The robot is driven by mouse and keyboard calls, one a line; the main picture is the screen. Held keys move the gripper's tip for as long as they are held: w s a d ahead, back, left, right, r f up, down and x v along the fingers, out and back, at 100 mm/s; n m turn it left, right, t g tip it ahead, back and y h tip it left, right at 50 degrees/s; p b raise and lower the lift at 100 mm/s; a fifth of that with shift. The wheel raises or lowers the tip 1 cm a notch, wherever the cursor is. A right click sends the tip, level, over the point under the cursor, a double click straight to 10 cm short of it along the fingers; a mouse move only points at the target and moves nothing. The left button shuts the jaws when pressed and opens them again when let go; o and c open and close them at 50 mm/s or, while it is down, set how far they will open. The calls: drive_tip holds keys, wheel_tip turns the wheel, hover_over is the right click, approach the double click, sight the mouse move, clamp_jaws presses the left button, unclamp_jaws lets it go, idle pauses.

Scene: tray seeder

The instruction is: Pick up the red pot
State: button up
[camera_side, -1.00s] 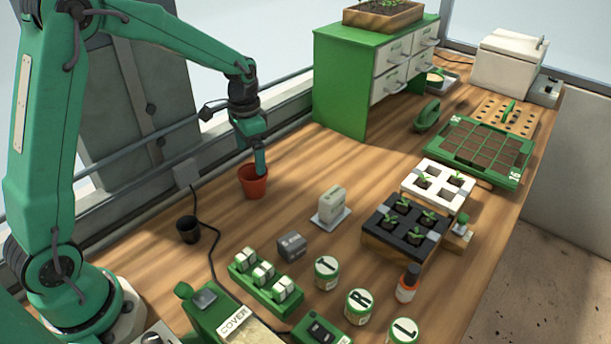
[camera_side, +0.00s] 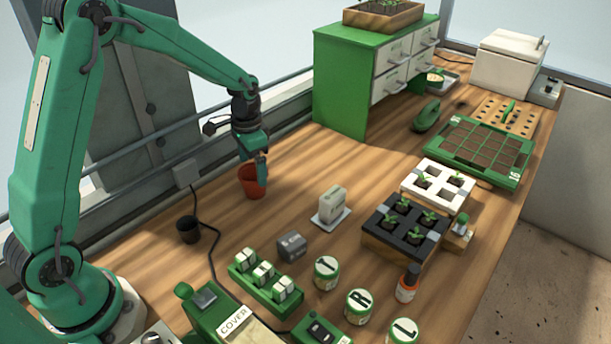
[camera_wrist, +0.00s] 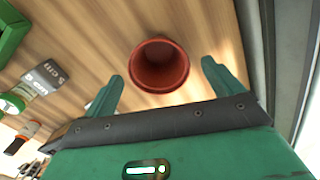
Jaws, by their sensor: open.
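The red pot (camera_side: 249,185) stands upright on the wooden bench in the side view, left of the middle, and looks empty. In the wrist view the red pot (camera_wrist: 160,66) shows its round open mouth just beyond and between my two fingertips. My gripper (camera_side: 262,172) points down at the pot, with a finger overlapping its right side in the side view. In the wrist view my gripper (camera_wrist: 160,72) is open, with one finger on each side of the pot and bare bench showing between. I cannot tell whether a finger touches the pot.
A small black pot (camera_side: 188,230) stands nearer my base, beside a black cable (camera_side: 211,250). A grey block (camera_side: 291,246) and a white packet on a plate (camera_side: 332,205) stand to the right. A green drawer cabinet (camera_side: 340,90) rises behind. Bench around the red pot is clear.

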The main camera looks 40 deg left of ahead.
sight(253, 177)
drive_tip(key=shift+s+f, duration=0.1)
drive_tip(key=shift+f, duration=2.15)
drive_tip(key=c, duration=1.1)
